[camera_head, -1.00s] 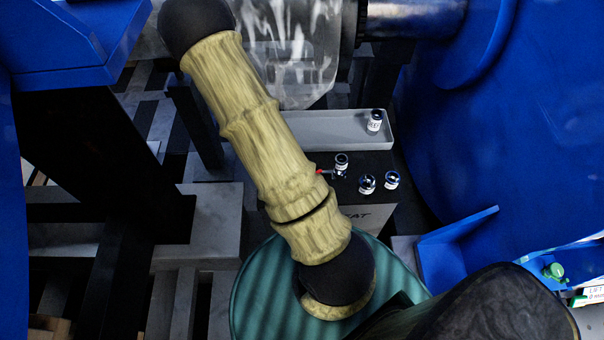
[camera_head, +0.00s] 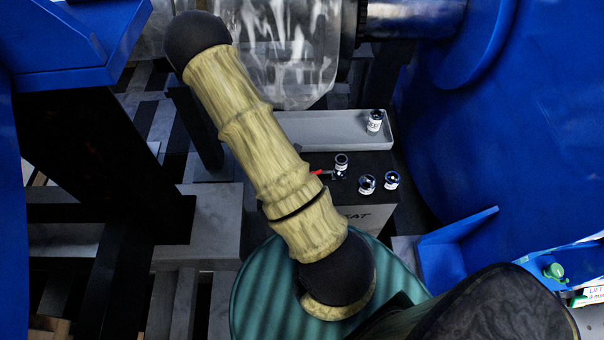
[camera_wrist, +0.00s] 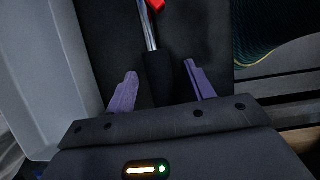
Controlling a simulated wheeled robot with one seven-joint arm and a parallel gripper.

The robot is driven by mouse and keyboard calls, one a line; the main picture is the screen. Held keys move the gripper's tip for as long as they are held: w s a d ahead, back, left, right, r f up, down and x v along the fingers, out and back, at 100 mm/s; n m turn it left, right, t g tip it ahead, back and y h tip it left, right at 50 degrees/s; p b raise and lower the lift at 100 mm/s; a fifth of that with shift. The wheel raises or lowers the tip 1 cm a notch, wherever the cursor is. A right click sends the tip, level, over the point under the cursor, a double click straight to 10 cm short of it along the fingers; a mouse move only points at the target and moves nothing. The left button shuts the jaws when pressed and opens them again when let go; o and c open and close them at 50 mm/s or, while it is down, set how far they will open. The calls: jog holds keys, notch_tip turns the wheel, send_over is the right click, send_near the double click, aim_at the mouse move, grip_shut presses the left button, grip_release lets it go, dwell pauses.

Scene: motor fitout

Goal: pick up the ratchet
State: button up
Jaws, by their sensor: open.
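The ratchet (camera_wrist: 149,32) lies on a dark surface in the wrist view. It shows a bright metal shaft, a red part at the top edge and a dark grip that runs down between my fingers. My gripper (camera_wrist: 161,82) is open, with one purple finger on each side of the dark grip. I cannot tell whether either finger touches it. In the head view only a small red piece of the ratchet (camera_head: 320,172) shows clearly beside my arm, on the dark top of a box. My gripper is hidden in the head view.
A grey tray (camera_head: 325,143) lies behind the ratchet, with a socket (camera_head: 375,121) in it. Several sockets, one here (camera_head: 367,184), stand on the box top. The tray wall (camera_wrist: 45,75) is close on the left in the wrist view. A large blue body (camera_head: 500,150) stands right.

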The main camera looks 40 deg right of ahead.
grip_shut()
dwell(0.3)
jog(key=shift+r, duration=0.1)
notch_tip(320, 180, up, 10)
jog(key=shift+p, duration=0.35)
dwell(0.3)
dwell(0.4)
